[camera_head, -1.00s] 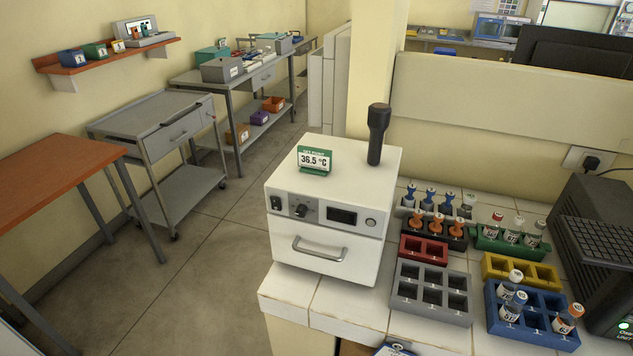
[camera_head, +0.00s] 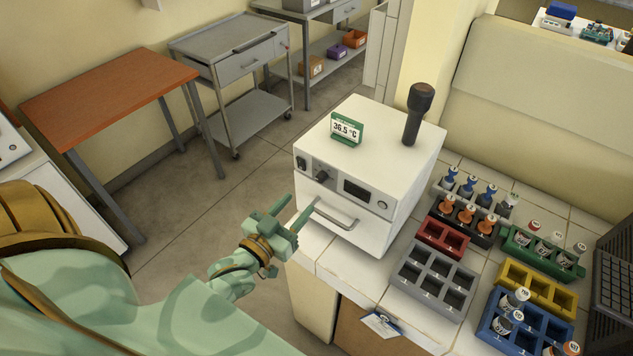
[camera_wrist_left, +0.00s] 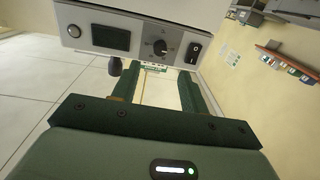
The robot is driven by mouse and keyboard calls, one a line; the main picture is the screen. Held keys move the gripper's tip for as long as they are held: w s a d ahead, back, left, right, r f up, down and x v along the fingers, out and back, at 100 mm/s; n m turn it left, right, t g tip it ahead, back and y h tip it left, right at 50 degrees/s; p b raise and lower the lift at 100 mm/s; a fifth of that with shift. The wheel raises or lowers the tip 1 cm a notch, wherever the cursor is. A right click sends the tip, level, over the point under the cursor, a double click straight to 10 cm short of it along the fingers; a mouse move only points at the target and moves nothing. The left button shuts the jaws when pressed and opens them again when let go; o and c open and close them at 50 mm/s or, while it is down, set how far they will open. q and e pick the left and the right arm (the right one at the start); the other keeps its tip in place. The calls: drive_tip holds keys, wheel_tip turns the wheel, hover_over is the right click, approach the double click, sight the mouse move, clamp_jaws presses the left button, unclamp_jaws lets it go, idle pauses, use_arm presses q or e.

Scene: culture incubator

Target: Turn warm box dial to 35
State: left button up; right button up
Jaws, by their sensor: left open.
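The warm box (camera_head: 375,150) is a white unit on the tiled counter, with a front panel and a drawer handle. Its black dial (camera_head: 322,175) sits on the panel between a rocker switch and a dark display. The dial also shows in the left wrist view (camera_wrist_left: 160,47), upside down, beyond the fingers. A green-framed card reading 36.5 °C (camera_head: 346,129) stands on top of the box. My left gripper (camera_head: 294,209) is open and empty, in front of the box and below-left of the dial, apart from it. My right gripper is out of view.
A black upright handle-like object (camera_head: 418,112) stands on the box top. A grey rack (camera_head: 433,278), a red rack (camera_head: 442,237) and several vial racks fill the counter to the right. An orange table (camera_head: 110,95) and a grey cart (camera_head: 232,65) stand behind left, with open floor between.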

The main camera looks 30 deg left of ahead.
sight(319, 181)
use_arm(q)
drive_tip(key=w, duration=0.8)
drive_tip(key=shift+w+d, duration=0.15)
drive_tip(key=shift+w, duration=0.15)
clamp_jaws()
